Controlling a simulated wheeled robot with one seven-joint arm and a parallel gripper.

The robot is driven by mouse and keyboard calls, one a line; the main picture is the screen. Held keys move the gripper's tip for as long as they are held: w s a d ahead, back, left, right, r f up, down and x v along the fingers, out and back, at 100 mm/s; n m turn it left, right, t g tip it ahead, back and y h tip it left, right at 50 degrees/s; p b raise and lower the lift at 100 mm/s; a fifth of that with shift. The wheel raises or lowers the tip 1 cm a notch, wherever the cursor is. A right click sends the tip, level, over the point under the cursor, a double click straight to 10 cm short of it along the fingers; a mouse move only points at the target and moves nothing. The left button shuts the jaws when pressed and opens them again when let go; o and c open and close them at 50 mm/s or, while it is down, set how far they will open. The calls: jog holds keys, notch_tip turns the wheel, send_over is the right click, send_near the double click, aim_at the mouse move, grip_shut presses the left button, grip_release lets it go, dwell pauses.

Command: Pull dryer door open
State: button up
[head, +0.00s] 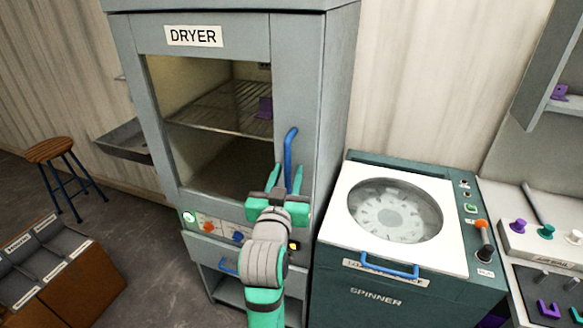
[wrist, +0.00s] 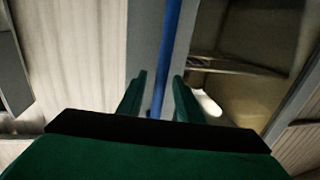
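The grey dryer (head: 220,32) stands in front of me, with a large window in its door (head: 298,90). The door looks shut. A blue vertical bar handle (head: 289,155) is on the right part of the door. My gripper (head: 287,178) is in front of the handle's lower part, its two green fingers apart. In the wrist view the blue handle (wrist: 165,60) runs down between the open fingers (wrist: 158,95). I cannot tell whether either finger touches it. The handle's lower end is hidden behind my gripper in the head view.
Inside the dryer a purple piece (head: 264,108) is on a wire rack (head: 215,108). A spinner (head: 375,297) with a blue lid handle (head: 389,268) stands close on the right. A stool (head: 52,150) and a brown bin box (head: 85,275) are at left, with open floor between.

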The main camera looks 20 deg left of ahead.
jog(key=shift+w+a, duration=0.1)
jog(key=shift+w, duration=0.35)
grip_shut()
jog(key=shift+s+a, duration=0.1)
jog(key=shift+a, duration=0.05)
